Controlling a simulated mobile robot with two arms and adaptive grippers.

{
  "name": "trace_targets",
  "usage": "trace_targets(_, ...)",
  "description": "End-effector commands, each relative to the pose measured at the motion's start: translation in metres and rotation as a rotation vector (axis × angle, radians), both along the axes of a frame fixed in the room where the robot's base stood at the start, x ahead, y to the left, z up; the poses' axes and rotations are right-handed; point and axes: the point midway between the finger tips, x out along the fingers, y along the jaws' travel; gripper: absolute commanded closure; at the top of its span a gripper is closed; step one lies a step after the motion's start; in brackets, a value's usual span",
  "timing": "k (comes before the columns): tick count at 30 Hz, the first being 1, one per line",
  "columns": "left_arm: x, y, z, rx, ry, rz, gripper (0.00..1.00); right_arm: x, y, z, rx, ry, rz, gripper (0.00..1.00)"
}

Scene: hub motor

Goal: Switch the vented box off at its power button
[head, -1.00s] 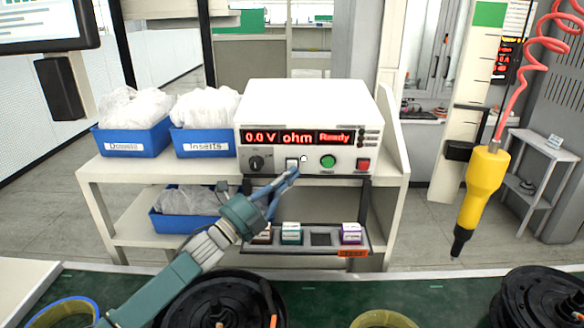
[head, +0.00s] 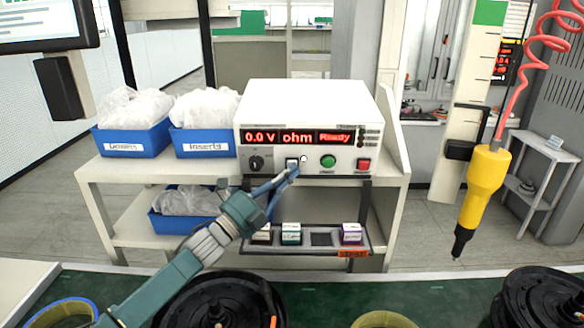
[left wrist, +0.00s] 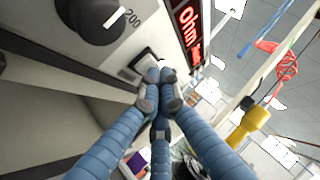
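The white box (head: 308,105) stands on the shelf unit with its red display lit, reading "0.0 V", "ohm" and "Ready". My right gripper is not in view.
Blue bins (head: 134,141) of white bags stand left of the box. A tray (head: 318,243) with small boxes sits below it. A yellow tool (head: 484,187) hangs on a red coiled cord at right. Black hub motors (head: 222,302) lie on the green bench in front.

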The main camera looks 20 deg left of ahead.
Motion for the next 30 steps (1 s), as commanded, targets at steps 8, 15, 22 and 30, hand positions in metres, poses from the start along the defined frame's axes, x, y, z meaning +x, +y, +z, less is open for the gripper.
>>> trace_targets(8, 0.003, 0.001, 0.001, 0.000, -0.001, 0.001, 1.00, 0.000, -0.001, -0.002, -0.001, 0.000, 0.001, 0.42)
trace_targets(15, 0.003, 0.001, 0.001, 0.000, -0.001, 0.001, 1.00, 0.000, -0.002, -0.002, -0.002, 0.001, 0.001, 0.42)
trace_targets(22, -0.004, -0.001, 0.000, -0.001, 0.000, 0.001, 1.00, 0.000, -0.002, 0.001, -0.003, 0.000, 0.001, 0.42)
trace_targets(30, -0.014, -0.003, -0.001, -0.001, -0.001, 0.001, 1.00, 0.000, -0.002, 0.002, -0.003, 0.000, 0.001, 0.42)
